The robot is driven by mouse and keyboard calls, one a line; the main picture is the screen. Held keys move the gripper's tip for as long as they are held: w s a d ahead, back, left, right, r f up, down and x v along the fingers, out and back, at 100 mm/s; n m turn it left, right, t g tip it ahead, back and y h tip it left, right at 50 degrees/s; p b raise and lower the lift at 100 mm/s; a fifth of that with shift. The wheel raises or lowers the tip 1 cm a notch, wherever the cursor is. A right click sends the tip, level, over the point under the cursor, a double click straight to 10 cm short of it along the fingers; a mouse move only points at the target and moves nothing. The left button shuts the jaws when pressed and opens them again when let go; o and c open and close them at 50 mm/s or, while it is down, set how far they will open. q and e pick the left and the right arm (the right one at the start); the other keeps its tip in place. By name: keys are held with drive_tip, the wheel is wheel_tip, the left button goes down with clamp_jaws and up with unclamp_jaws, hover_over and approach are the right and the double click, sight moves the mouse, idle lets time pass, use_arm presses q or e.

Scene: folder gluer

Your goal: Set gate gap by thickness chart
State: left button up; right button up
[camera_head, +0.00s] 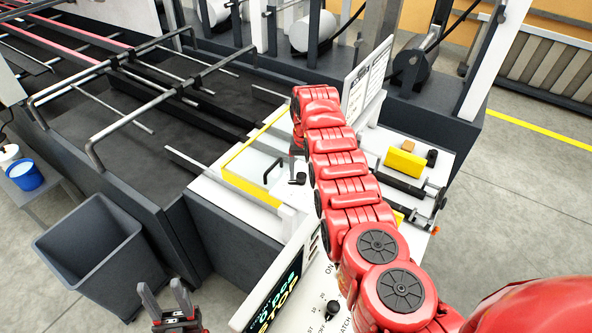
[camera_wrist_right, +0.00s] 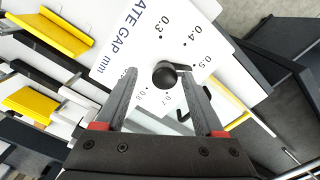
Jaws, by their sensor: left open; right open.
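In the right wrist view a white dial plate (camera_wrist_right: 122,42) is marked "ATE GAP mm" with numbers including 0.3, 0.4, 0.5, 0.7 and 0.8. A dark round knob (camera_wrist_right: 165,74) sits on it; its pointer seems to face right, near 0.5. My right gripper (camera_wrist_right: 166,82) is open, one finger on each side of the knob in this view; I cannot tell whether they touch it. In the head view my right arm partly hides that gripper. A white upright board (camera_head: 366,78) carries print too small to read. My left gripper (camera_head: 165,291) is open and empty at bottom left.
A control panel (camera_head: 283,292) with a lit screen stands in front. A yellow block (camera_head: 404,163) and dark rollers lie right of my right arm. Metal rails (camera_head: 110,65) cross the machine.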

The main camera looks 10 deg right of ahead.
drive_tip(key=c, duration=0.6)
drive_tip(key=shift+a, duration=0.15)
clamp_jaws()
drive_tip(key=b, duration=0.2)
drive_tip(key=n+b, duration=0.1)
drive_tip(key=b, duration=0.1)
drive_tip(key=shift+w+f+n, duration=0.15)
drive_tip(key=shift+f+n, duration=0.15)
drive_tip(key=shift+f, duration=0.1)
drive_tip(key=shift+r+n+b, duration=0.2)
drive_tip(key=shift+n+b, duration=0.1)
drive_tip(key=shift+b, duration=0.25)
drive_tip(key=shift+r, duration=0.15)
drive_tip(key=shift+o, duration=1.9)
unclamp_jaws()
drive_tip(key=shift+s, duration=0.2)
drive_tip(key=shift+o, duration=1.1)
drive_tip(key=shift+d, duration=0.25)
drive_tip(key=shift+s+d, duration=0.1)
drive_tip(key=shift+d, duration=0.05)
